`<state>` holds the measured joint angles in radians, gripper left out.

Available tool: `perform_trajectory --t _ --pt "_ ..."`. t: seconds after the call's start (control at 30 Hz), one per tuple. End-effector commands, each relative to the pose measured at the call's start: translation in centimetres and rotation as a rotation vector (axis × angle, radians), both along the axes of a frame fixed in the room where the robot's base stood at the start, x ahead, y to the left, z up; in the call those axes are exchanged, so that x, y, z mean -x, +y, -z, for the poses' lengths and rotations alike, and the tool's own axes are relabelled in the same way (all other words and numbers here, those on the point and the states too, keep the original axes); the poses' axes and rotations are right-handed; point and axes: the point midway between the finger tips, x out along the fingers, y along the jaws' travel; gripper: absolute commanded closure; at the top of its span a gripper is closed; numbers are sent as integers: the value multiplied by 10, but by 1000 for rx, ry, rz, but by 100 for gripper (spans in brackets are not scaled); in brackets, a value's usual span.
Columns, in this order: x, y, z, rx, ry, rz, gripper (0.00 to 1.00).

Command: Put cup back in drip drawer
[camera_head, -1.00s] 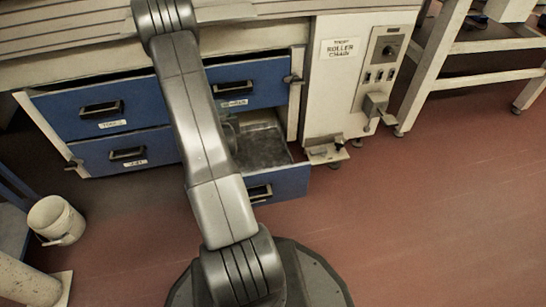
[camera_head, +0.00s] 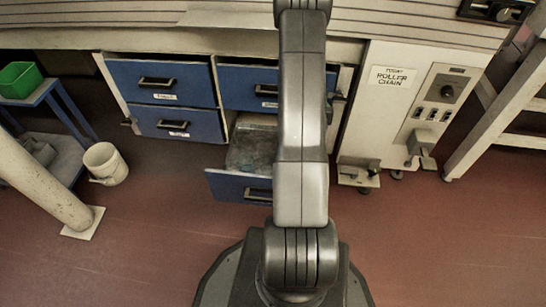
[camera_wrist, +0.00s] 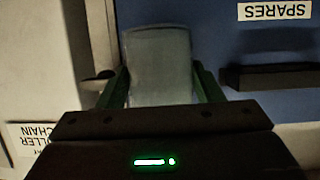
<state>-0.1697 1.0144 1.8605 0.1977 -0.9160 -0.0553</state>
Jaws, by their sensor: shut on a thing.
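My gripper (camera_wrist: 160,88) shows in the wrist view, shut on a pale grey cup (camera_wrist: 158,55) held between its two fingers. The cup is in front of a blue drawer front labelled SPARES (camera_wrist: 274,11). In the head view my arm hides the gripper and the cup. An open lower drawer (camera_head: 224,184) stands pulled out, left of my arm. Its grey inner floor shows and looks bare, but my arm covers its right part. I cannot read a label on it.
Shut blue drawers (camera_head: 161,84) fill the bench front to the left. A white ROLLER CHAIN cabinet (camera_head: 386,125) with a control panel (camera_head: 442,92) stands to the right. A white bucket (camera_head: 105,163) and a post (camera_head: 40,185) stand at the left. The red floor in front is clear.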

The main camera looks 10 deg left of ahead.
Motion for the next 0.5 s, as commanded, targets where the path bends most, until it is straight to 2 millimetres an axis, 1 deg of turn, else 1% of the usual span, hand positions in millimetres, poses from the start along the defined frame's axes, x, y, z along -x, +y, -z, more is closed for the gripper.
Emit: perform_trajectory --t 0.03,0.3,0.5 --pt "0 0 -24 0 0 0 66" --pt "0 0 -81 0 0 0 66" --pt "0 0 -116 0 0 0 66"
